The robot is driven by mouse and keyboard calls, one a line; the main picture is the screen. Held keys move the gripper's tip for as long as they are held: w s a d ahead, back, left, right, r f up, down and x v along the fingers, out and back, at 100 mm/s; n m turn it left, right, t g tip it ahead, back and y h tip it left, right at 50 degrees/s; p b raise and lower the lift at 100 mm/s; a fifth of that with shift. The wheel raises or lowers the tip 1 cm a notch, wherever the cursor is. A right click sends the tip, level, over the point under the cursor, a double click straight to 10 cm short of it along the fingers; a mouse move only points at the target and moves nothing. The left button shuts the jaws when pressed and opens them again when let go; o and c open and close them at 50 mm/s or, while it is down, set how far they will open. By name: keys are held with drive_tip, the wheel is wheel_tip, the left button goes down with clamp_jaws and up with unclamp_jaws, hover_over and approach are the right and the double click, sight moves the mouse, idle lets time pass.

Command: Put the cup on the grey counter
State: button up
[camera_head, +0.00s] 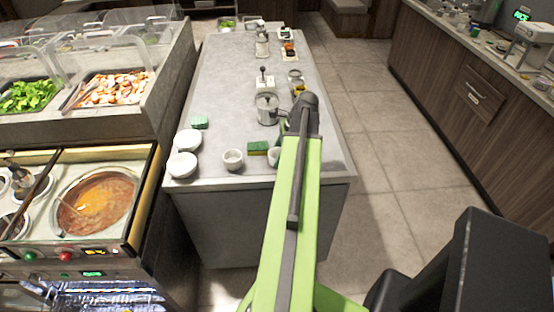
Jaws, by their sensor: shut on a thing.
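My green arm reaches forward over the grey counter (228,75), and its dark end, my gripper (304,112), is above the counter's right side. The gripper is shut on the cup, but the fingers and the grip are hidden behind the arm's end. A white cup (273,157) shows partly at the left edge of the arm; I cannot tell whether it is the held one or stands on the counter. Another white cup (233,160) stands upright near the counter's front edge.
The counter's middle left is clear. A soup pot (97,205) and food trays (108,88) are at left. Open floor lies right.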

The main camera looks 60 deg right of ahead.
drive_tip(key=shift+f, duration=0.15)
drive_tip(key=o, duration=1.4)
drive_tip(key=shift+r, duration=0.35)
drive_tip(key=p+v, duration=1.1)
drive_tip(key=shift+r, duration=0.35)
drive_tip(key=shift+s, duration=0.1)
